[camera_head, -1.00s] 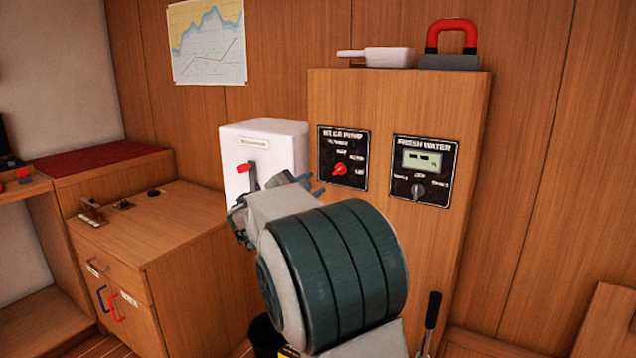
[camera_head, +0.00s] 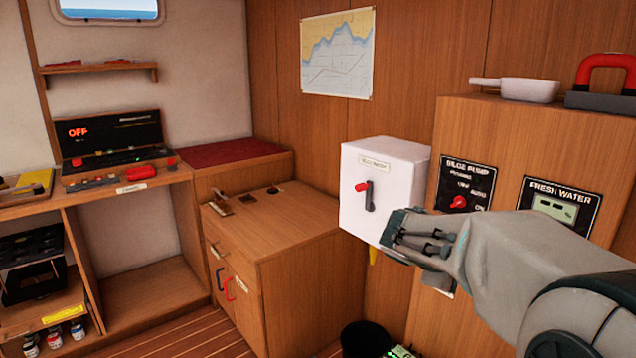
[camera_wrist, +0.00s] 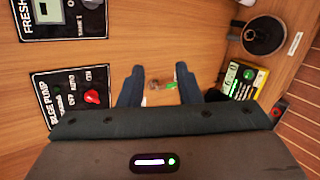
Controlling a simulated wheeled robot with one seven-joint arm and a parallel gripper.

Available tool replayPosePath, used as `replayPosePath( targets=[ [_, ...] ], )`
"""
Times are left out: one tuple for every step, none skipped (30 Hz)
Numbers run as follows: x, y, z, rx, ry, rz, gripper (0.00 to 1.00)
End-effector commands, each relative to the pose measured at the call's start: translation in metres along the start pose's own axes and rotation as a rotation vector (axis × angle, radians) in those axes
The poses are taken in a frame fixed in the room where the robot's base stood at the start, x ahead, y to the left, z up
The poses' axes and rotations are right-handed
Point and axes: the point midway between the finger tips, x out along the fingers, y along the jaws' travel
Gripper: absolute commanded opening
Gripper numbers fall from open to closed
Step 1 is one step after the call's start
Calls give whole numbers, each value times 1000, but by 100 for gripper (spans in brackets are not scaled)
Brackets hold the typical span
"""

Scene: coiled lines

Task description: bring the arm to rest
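My gripper (camera_head: 421,238) is in front of the wooden panel cabinet, just right of and below the white wall box (camera_head: 375,190) with its red-tipped lever (camera_head: 366,193). In the wrist view, the two dark fingers of my gripper (camera_wrist: 160,82) stand apart with nothing between them that I can see it holding. Beyond them is bare wood with a small blurred pale and green item. The bilge pump panel (camera_wrist: 75,95) with its red knob is left of the fingers. My forearm covers the lower right of the head view and part of the cabinet.
The fresh water panel (camera_head: 556,206) is close above my arm. A pale pan (camera_head: 530,89) and a red-handled block (camera_head: 607,83) sit on the cabinet. A black bucket (camera_head: 366,338) stands on the floor. A low wooden cabinet (camera_head: 270,232) is to the left, with open floor before it.

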Motion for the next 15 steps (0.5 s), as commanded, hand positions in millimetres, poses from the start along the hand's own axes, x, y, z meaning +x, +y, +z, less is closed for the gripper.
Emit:
replayPosePath(
  targets=[
    [-16,-5,17,70,17,-73,31],
    [-23,-14,23,111,27,-119,31],
    [-33,-26,31,170,40,-181,31],
    [-40,-34,36,212,49,-226,31],
    [-48,-42,41,253,59,-271,31],
    [-60,-54,47,312,69,-331,31],
    [-68,-62,52,354,76,-375,31],
    [-77,-70,55,397,83,-419,31],
    [-90,-80,60,453,90,-476,31],
    [-99,-88,64,496,95,-519,31],
    [-108,-95,66,538,100,-561,31],
    [-121,-104,70,590,106,-612,31],
    [-129,-110,72,629,109,-648,31],
    [-137,-116,73,665,111,-683,31],
    [-147,-123,75,707,113,-724,31]
  ],
)
